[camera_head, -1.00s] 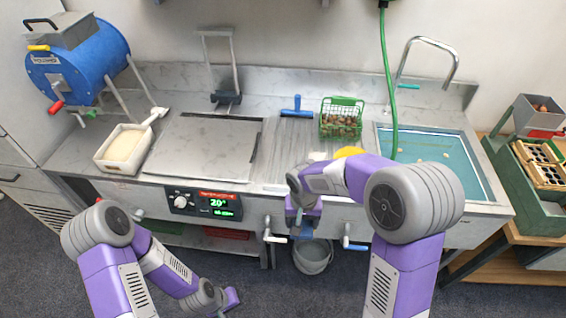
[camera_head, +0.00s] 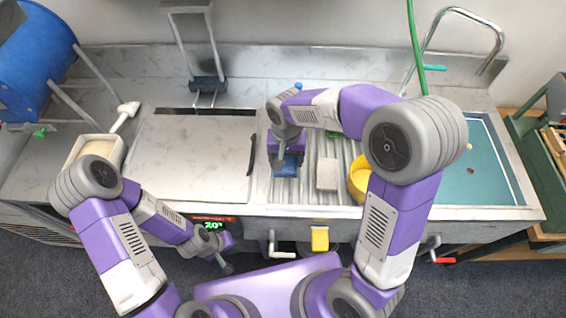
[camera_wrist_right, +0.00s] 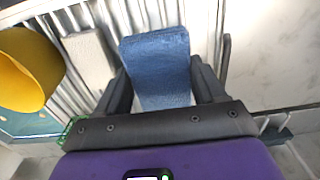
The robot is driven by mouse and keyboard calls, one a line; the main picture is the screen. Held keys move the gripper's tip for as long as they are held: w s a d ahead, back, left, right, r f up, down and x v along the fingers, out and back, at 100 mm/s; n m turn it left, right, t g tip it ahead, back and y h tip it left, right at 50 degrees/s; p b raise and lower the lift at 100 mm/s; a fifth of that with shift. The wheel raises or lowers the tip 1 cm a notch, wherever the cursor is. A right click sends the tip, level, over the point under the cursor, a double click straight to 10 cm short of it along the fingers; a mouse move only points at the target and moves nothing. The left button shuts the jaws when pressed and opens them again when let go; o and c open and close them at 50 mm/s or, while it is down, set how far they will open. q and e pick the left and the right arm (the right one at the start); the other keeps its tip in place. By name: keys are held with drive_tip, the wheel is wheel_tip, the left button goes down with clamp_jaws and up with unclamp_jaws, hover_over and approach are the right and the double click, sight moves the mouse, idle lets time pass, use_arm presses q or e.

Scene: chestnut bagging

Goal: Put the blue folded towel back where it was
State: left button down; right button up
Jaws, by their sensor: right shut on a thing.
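The blue folded towel (camera_head: 286,168) is at the left part of the ribbed metal drainboard (camera_head: 300,194), just right of the flat grey plate. In the right wrist view the towel (camera_wrist_right: 157,58) sits between the two dark fingers of my right gripper (camera_wrist_right: 165,90). My right gripper (camera_head: 287,156) is shut on it and points down. Whether the towel touches the ribs I cannot tell. My left gripper (camera_head: 223,262) hangs low in front of the counter, away from the towel; its finger opening is unclear.
A pale block (camera_head: 327,174) and a yellow bowl-like thing (camera_head: 356,180) stand right of the towel. The flat grey plate (camera_head: 190,155) is clear. A water-filled sink (camera_head: 485,170) lies to the right. A yellow piece (camera_head: 320,238) is at the counter front.

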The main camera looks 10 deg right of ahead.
hover_over(286, 180)
wheel_tip(286, 180, down, 5)
drive_tip(key=shift+s+r+b, duration=0.1)
drive_tip(key=shift+s+b, duration=0.05)
drive_tip(key=shift+b, duration=0.25)
drive_tip(key=shift+f+b, duration=0.35)
drive_tip(key=shift+f, duration=1.65)
drive_tip(key=shift+f, duration=0.2)
drive_tip(key=o, duration=1)
drive_tip(key=shift+r, duration=0.15)
drive_tip(key=shift+r, duration=0.3)
wheel_tip(286, 180, up, 12)
drive_tip(key=shift+f+p, duration=0.2)
drive_tip(key=shift+p, duration=0.95)
